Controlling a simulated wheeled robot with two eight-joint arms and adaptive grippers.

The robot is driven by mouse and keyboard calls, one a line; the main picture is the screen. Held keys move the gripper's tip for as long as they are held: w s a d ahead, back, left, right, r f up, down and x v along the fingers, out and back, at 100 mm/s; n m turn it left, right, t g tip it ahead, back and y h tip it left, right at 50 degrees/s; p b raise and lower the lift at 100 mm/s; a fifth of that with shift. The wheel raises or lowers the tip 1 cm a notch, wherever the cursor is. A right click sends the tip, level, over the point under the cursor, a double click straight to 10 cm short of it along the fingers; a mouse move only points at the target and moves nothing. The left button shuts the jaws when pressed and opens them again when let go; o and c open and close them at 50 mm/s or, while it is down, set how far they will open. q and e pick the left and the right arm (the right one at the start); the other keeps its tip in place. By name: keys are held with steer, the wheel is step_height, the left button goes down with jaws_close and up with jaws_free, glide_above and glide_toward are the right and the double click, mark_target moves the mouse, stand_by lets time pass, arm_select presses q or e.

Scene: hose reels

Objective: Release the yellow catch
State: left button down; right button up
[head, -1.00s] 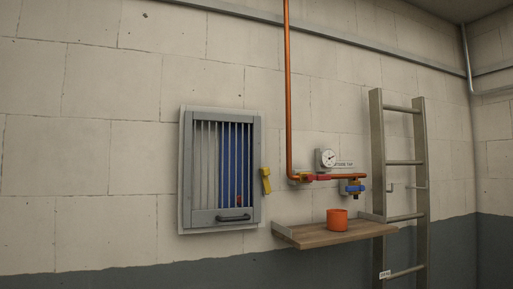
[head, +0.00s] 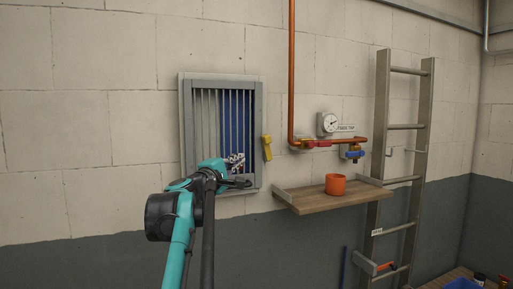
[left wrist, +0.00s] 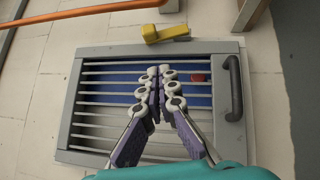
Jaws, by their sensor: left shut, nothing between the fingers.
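The yellow catch (head: 267,147) is on the wall just right of the barred grey cabinet door (head: 187,130). In the left wrist view the catch (left wrist: 166,33) lies at the top edge of the door frame, beyond my fingertips. My left gripper (head: 236,160) is in front of the lower part of the bars. In the left wrist view its two fingers (left wrist: 159,70) are together and empty, pointing toward the catch and apart from it. The door looks closed. The black door handle (left wrist: 233,88) is right of the fingers there. My right gripper is not in view.
A wooden shelf (head: 322,203) with an orange cup (head: 336,185) juts from the wall right of the cabinet. Above it are a copper pipe (head: 291,70), a gauge (head: 328,123) and a blue-handled tap (head: 354,154). A ladder (head: 381,120) stands farther right.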

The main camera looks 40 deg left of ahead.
arm_select(q)
steer(key=a+r, duration=0.1)
steer(key=a, duration=0.1)
steer(key=p, duration=0.3)
glide_toward(262, 139)
steer(key=shift+n+y, duration=0.4)
steer(key=w+a, duration=0.2)
steer(key=a, duration=0.1)
steer(key=shift+w+a, duration=0.2)
steer(key=shift+a, duration=0.05)
steer(key=shift+w+d+r, duration=0.15)
steer(key=shift+w+d, duration=0.15)
steer(key=shift+w, duration=0.25)
steer(key=shift+w+d+r, duration=0.15)
steer(key=shift+w+d, duration=0.2)
steer(key=shift+w, duration=0.15)
steer(key=shift+w+d+r, duration=0.2)
steer(key=shift+w+d, duration=0.25)
steer(key=shift+w, duration=0.05)
steer(key=shift+a+f, duration=0.1)
